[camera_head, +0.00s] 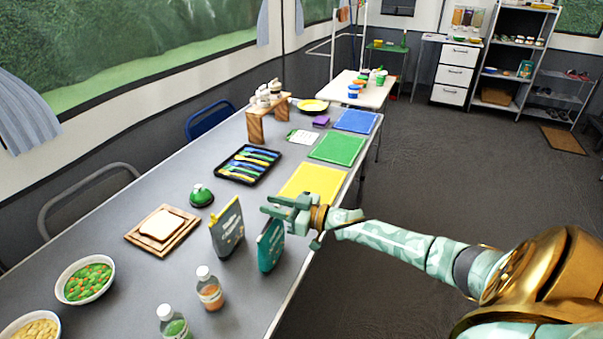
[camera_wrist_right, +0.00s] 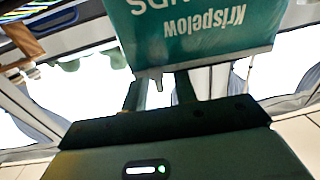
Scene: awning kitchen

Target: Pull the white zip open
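A teal pouch (camera_head: 270,247) stands upright near the table's right edge in the head view. It fills the top of the right wrist view (camera_wrist_right: 200,30), with its lettering upside down. A small pale grey tab (camera_wrist_right: 154,77), apparently the zip pull, sticks out from the pouch's edge. My right gripper (camera_head: 270,205) is at the top of this pouch. In the wrist view its two fingers (camera_wrist_right: 160,88) are apart with the tab between them; I cannot tell whether they touch it. My left gripper is not in view.
A dark grey pouch (camera_head: 227,232) with a yellow top stands just left of the teal one. Bottles (camera_head: 209,290), a bread board (camera_head: 140,237), a green bell (camera_head: 201,195) and a cutlery tray (camera_head: 230,176) are nearby. A yellow mat (camera_head: 318,180) lies behind the gripper.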

